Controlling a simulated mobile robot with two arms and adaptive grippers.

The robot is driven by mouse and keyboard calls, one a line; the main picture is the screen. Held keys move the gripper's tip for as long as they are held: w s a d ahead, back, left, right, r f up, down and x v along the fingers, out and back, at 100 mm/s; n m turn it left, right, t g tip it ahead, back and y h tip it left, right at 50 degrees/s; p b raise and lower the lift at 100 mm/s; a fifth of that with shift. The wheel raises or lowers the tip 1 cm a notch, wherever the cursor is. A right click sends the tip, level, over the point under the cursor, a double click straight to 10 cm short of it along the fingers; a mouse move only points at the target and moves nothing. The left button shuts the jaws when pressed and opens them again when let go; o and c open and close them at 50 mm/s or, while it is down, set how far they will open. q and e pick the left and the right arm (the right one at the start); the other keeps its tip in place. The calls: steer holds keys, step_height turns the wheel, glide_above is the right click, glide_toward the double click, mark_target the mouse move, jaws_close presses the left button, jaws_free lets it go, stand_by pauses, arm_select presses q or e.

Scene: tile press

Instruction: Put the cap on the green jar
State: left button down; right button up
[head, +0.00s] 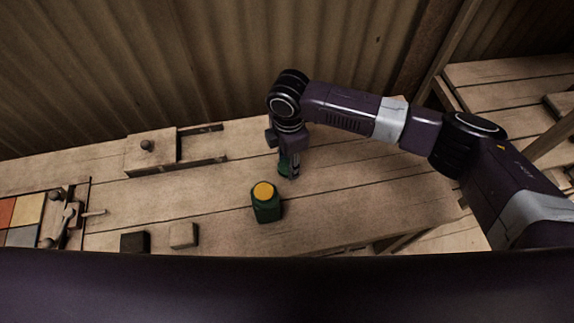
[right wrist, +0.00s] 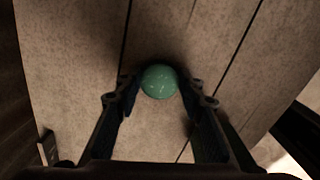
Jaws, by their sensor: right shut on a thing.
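The green jar (head: 268,207) stands upright on the wooden table, with a yellow-orange top (head: 263,191). A round green cap (head: 284,168) is at my right gripper (head: 289,172), a little behind and to the right of the jar. In the right wrist view, the green cap (right wrist: 159,81) sits between the fingertips of my right gripper (right wrist: 160,88), which is shut on it. The cap is at or close above the table; I cannot tell which. My left gripper is not in view.
A wooden sliding-lid box (head: 150,150) lies at the back left. A dark block (head: 134,242) and a pale block (head: 183,235) sit left of the jar. A tray with coloured tiles (head: 27,210) is at the far left. The table around the jar is clear.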

steer(key=shift+r, duration=0.1)
step_height(320, 180, up, 20)
steer(key=b, duration=0.2)
stand_by(0.6)
